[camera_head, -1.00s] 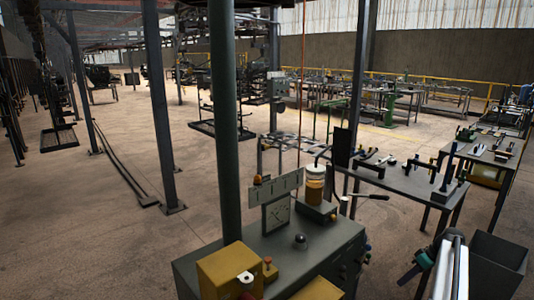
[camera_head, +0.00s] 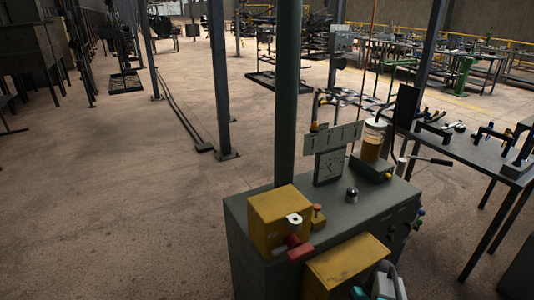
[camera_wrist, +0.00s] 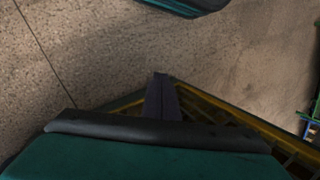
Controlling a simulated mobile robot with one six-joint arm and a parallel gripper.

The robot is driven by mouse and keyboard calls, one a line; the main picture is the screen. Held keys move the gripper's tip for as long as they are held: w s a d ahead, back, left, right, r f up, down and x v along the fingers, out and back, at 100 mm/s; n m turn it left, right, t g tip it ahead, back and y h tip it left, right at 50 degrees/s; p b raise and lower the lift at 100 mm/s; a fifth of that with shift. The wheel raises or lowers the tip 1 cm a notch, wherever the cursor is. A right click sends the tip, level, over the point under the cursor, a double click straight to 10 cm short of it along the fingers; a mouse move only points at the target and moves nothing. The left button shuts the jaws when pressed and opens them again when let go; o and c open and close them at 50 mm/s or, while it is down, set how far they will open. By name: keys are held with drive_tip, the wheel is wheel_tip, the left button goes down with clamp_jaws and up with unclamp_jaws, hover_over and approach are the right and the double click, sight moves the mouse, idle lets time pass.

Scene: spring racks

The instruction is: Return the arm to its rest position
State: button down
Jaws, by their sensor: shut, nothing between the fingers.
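My gripper shows in the wrist view as dark shut fingers (camera_wrist: 161,92) pointing up the picture from the middle, with nothing between them. A teal and black part of my arm fills the bottom of that view, and another teal part shows at the top edge. In the head view, a pale grey and teal piece of my arm (camera_head: 385,287) shows at the bottom edge, in front of the yellow box on the machine. The gripper cannot be made out there.
A tool table (camera_head: 470,150) is at right. Open floor (camera_head: 120,210) lies left. A yellow-edged frame (camera_wrist: 215,108) lies beneath the gripper.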

drive_tip(key=s+a+f+g+h+b, duration=0.1)
drive_tip(key=s+a+f, duration=0.2)
drive_tip(key=s+a, duration=0.2)
drive_tip(key=s+a+f+g+h+b, duration=0.1)
drive_tip(key=s+a+f, duration=0.3)
drive_tip(key=s, duration=0.7)
drive_tip(key=s+a+f+g+h+b, duration=0.1)
drive_tip(key=s+a+f, duration=0.3)
drive_tip(key=s+a, duration=0.2)
drive_tip(key=shift+s+a+m+h+b, duration=0.4)
drive_tip(key=shift+s, duration=0.55)
drive_tip(key=shift+f, duration=0.1)
